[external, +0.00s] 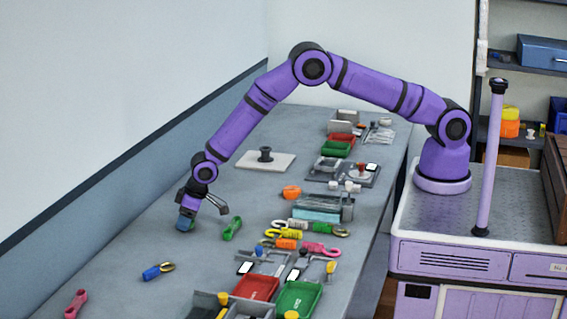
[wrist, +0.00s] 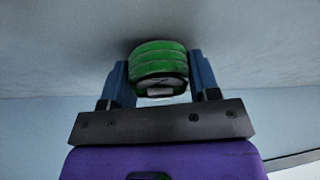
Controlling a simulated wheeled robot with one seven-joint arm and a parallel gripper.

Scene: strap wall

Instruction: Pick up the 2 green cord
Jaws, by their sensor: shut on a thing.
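In the wrist view, a green cord bundle (wrist: 158,58) with ridged, rounded sides and a pale underside sits between the two blue fingers of my gripper (wrist: 160,76). The fingers are shut on it from both sides. In the external view, my gripper (external: 186,223) points down low over the left part of the grey bench, near the wall. The held bundle is mostly hidden there, and I cannot tell whether it touches the bench. A second green item (external: 232,228), elongated like a strap or cord, lies on the bench just right of my gripper.
A blue item with a yellow end (external: 158,271) and a pink item (external: 76,304) lie nearer the front. Coloured clips, a red tray (external: 255,287) and a green tray (external: 299,299) crowd the bench's right side.

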